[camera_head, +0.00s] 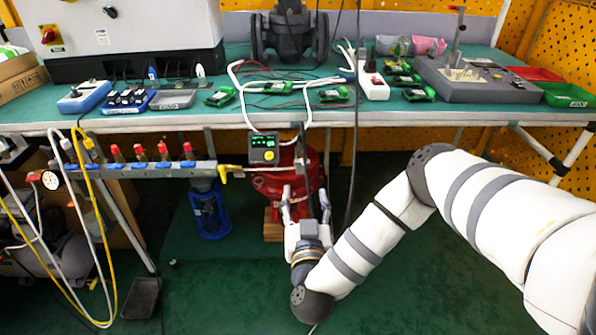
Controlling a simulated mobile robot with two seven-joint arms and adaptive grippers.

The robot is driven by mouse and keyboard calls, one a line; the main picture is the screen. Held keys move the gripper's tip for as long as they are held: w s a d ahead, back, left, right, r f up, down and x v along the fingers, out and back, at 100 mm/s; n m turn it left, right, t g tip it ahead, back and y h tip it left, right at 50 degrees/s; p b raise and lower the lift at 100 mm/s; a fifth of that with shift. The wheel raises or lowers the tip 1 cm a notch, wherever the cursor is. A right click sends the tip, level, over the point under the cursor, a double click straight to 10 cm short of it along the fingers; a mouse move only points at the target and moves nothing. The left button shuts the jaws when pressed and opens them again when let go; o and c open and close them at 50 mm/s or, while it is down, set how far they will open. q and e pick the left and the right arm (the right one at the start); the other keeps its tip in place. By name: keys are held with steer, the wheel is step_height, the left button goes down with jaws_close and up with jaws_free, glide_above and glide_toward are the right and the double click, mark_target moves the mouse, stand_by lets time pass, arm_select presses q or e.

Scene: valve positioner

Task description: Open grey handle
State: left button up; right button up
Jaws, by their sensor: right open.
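A red valve body (273,184) stands under the front of the bench, with a small dark positioner with a lit green display (264,148) at its upper left. A narrow grey upright part (301,150) shows in front of the red body; I cannot tell for sure whether it is the grey handle. My right gripper (305,194) points away from me toward the red body. Its two fingers are apart, with nothing visibly held between them. I cannot tell whether a finger touches anything. My left gripper is out of view.
A grey manifold (150,170) with several red-topped valves runs along the bench front, ending near a yellow fitting (228,169). A blue device (208,210) stands below it. Hoses hang at left. The bench (300,118) overhangs the red body.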

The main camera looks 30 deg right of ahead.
mark_target(302, 164)
steer(key=b+x, duration=0.6)
steer(key=x, duration=0.5)
steer(key=shift+w+d+f, duration=0.1)
steer(key=shift+w+f, duration=0.1)
steer(key=shift+w, duration=0.15)
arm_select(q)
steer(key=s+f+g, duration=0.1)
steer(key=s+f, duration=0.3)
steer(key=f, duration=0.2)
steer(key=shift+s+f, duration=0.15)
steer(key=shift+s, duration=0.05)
arm_select(e)
steer(key=c, duration=1.2)
